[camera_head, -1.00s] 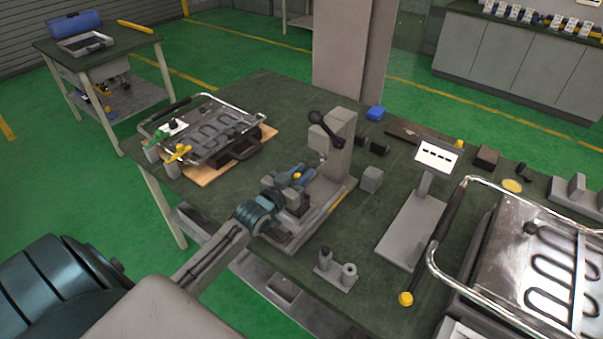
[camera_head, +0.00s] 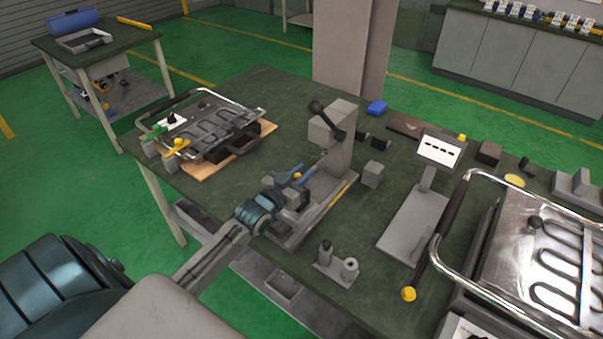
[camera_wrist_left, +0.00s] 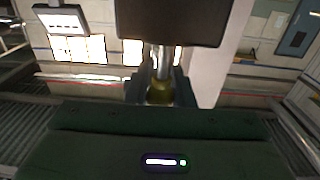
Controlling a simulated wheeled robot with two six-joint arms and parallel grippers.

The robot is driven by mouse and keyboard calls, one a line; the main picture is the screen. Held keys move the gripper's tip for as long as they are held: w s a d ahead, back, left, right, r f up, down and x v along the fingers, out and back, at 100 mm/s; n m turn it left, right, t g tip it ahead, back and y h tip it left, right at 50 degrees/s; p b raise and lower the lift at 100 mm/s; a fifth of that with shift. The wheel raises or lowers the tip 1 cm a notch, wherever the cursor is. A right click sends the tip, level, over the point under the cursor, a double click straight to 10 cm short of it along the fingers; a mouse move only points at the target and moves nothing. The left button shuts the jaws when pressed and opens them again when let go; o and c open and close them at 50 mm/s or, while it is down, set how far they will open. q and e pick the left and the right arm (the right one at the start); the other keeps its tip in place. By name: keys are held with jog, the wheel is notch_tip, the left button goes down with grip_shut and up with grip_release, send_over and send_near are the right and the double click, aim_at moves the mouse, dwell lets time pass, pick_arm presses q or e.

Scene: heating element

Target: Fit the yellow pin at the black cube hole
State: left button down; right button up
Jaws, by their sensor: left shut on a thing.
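My left gripper (camera_head: 303,175) reaches in from the left to the grey press-like fixture (camera_head: 341,158), just in front of its upright. It is shut on the small yellow pin (camera_head: 297,175). In the left wrist view the yellow pin (camera_wrist_left: 160,92) sits between the fingers, below a metal rod and a dark block (camera_wrist_left: 170,22). I cannot tell whether the pin touches the rod. Small black blocks (camera_head: 380,145) lie behind the upright; I cannot tell which thing is the black cube, and no hole shows. My right gripper is not in view.
A heating plate with a metal frame (camera_head: 205,125) lies at the table's left, another (camera_head: 540,260) at the right. A grey cube (camera_head: 372,174), a small stand with two posts (camera_head: 337,264) and a display stand (camera_head: 440,150) are nearby. The table's front edge is close to my arm.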

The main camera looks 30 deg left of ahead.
pick_arm(q)
jog(key=shift+f+b, duration=0.5)
jog(key=shift+f, duration=0.1)
jog(key=c, duration=1.2)
grip_release()
jog(key=shift+f, duration=0.1)
jog(key=shift+o, duration=0.2)
